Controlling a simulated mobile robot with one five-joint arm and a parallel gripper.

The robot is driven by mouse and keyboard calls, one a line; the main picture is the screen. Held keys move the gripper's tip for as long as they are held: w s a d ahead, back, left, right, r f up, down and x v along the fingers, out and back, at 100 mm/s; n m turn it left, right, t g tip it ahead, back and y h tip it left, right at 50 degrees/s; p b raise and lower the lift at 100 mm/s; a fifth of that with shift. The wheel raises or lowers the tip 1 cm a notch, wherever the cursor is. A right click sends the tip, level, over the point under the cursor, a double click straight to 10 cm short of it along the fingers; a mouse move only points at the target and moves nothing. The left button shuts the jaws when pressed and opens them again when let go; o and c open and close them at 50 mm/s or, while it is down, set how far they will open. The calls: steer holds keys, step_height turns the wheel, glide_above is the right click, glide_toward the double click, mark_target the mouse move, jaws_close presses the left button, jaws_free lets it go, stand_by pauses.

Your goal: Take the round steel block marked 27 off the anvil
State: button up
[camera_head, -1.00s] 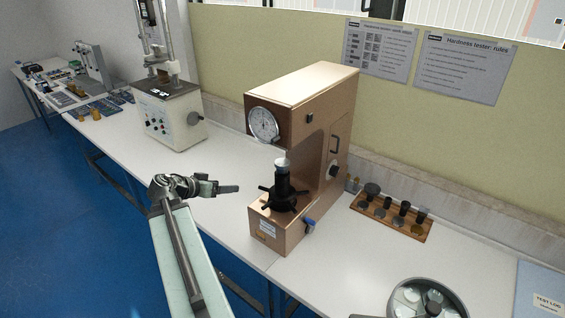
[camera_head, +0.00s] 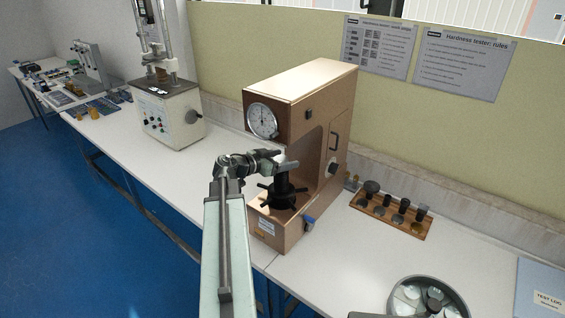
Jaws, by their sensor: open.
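The hardness tester (camera_head: 300,90) is a tan and brown cabinet with a round dial on its front. Its black anvil column (camera_head: 283,190) with a spoked handwheel stands in the open throat. My gripper (camera_head: 288,165) is open at the top of this column, reaching in from the left. The round steel block on the anvil is mostly or wholly hidden behind my gripper, and no marking on it can be read. I cannot tell whether the fingers touch it or stand around it.
A wooden rack (camera_head: 390,215) with several dark anvils and discs stands right of the tester. A round grey tray (camera_head: 428,290) with pale pieces is at front right. Another machine (camera_head: 168,110) stands at left. The white bench between the machines is clear.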

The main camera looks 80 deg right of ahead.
steer(key=shift+x, duration=1.2)
jaws_close()
steer(key=shift+r, duration=0.1)
